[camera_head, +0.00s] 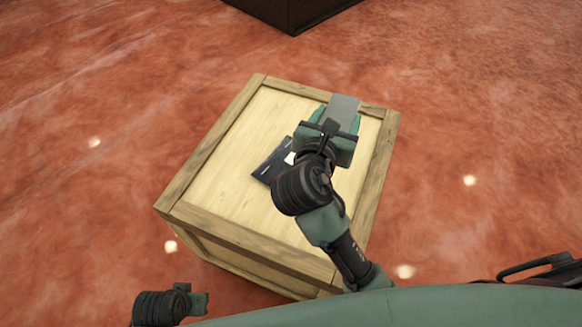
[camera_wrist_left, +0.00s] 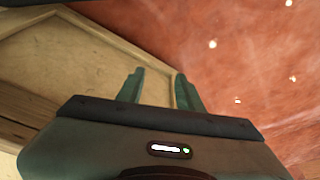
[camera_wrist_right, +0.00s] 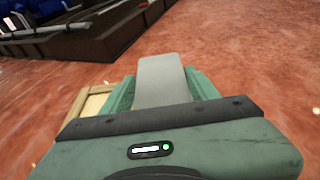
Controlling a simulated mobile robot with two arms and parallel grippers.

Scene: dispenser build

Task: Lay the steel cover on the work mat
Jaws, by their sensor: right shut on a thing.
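The steel cover (camera_head: 344,104) is a flat grey plate. My right gripper (camera_head: 337,118) is shut on it, over the far right part of a wooden crate. The cover also shows in the right wrist view (camera_wrist_right: 160,78), sticking out forward between the green fingers. A dark flat piece (camera_head: 268,168), perhaps the work mat, lies on the crate top left of my right wrist; my arm hides part of it. My left gripper (camera_head: 200,303) is low at the left, off the crate's near side. In the left wrist view its fingers (camera_wrist_left: 158,90) are apart and empty.
The wooden crate (camera_head: 215,170) has a raised-looking frame around a pale top; its left part is clear. A dark box (camera_head: 290,12) stands on the reddish floor beyond. In the right wrist view a dark low structure (camera_wrist_right: 95,38) with blue items stands farther off.

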